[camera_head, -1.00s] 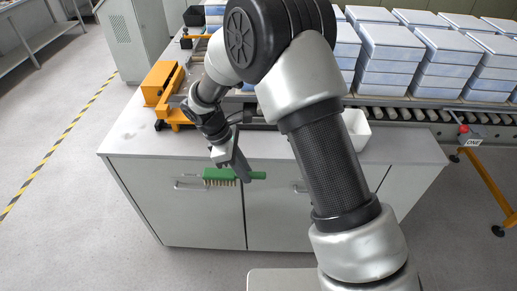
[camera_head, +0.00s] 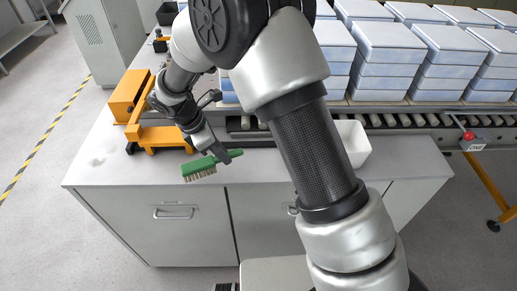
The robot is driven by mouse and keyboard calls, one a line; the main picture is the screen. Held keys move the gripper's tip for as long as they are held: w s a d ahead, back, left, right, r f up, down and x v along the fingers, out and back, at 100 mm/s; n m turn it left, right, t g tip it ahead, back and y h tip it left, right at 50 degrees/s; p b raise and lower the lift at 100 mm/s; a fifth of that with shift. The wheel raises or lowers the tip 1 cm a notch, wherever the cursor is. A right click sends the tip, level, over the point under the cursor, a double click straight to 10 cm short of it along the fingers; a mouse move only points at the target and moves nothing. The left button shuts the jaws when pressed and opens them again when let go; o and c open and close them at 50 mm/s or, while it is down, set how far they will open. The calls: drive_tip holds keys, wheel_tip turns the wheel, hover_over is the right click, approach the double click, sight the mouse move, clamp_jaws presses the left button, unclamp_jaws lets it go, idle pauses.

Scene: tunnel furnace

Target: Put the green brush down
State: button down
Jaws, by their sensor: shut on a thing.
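The green brush (camera_head: 200,167) has a green back and handle and pale bristles that point down. My gripper (camera_head: 223,157) is shut on its handle, with the bristle end out to the left. In the picture the brush lies over the front part of the grey cabinet top (camera_head: 110,172), tilted with its bristle end lower. I cannot tell whether the bristles touch the top or hang above it.
An orange fixture (camera_head: 160,137) stands on the cabinet top, left of my gripper. A white bin (camera_head: 352,142) stands right of my arm. Behind runs a roller conveyor (camera_head: 400,118) with stacked blue-white boxes (camera_head: 375,60). The left front of the top is bare.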

drive_tip(key=w+d, duration=0.1)
drive_tip(key=d, duration=0.3)
drive_tip(key=w+d+p, duration=0.1)
drive_tip(key=w+d, duration=0.1)
drive_tip(key=d, duration=0.2)
drive_tip(key=w+d, duration=0.1)
drive_tip(key=d, duration=0.3)
drive_tip(key=shift+w+d, duration=0.15)
drive_tip(key=shift+w, duration=0.05)
drive_tip(key=shift+p+x, duration=0.3)
drive_tip(key=shift+x, duration=1.5)
drive_tip(key=shift+f, duration=0.1)
drive_tip(key=shift+f, duration=0.15)
drive_tip(key=c, duration=1.6)
unclamp_jaws()
